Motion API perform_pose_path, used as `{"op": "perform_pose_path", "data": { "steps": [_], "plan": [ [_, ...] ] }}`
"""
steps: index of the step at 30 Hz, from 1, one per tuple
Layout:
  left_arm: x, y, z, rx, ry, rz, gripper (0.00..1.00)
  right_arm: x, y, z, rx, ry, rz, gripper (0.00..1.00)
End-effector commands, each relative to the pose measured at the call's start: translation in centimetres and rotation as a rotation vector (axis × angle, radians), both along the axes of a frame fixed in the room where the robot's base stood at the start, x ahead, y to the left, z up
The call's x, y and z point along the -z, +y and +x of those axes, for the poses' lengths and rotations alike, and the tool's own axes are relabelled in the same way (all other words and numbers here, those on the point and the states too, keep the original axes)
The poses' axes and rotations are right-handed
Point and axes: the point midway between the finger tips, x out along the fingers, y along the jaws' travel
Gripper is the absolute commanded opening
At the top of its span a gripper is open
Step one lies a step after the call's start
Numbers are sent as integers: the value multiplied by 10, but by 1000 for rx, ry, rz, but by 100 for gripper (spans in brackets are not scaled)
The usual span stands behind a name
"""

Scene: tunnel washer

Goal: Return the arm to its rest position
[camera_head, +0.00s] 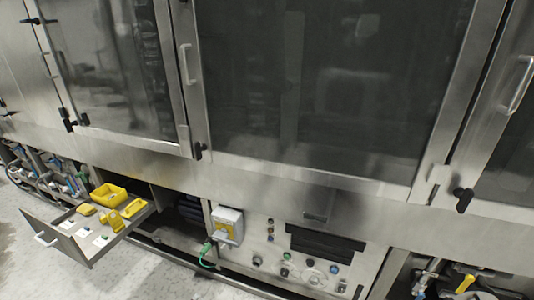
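Neither of my arms nor my grippers show in the head view. The tunnel washer (300,184) fills most of the view, with large dark windowed doors (335,75) above a steel band. Whether my grippers are open or shut, or hold anything, is out of sight.
An open drawer (62,243) juts out at the lower left with several yellow items (109,195) on it. Grey floor (150,275) is clear at the lower left.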

Motion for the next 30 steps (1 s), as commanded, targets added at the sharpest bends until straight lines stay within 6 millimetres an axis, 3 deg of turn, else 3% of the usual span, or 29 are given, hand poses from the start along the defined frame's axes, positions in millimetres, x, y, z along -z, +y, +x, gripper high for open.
{"op": "perform_pose_path", "data": {
  "steps": [8, 17, 30],
  "plan": [
    [52, 19, -65, 76, 158, 241, 43, 33, -21, -27, 1, 11, -24, 0],
    [102, 33, -152, 214, 343, 471, 43, 63, -45, -63, 1, 19, -48, 0],
    [148, 38, -308, 517, 624, 721, 43, 86, -85, -129, 1, 30, -80, 0]
  ]
}}
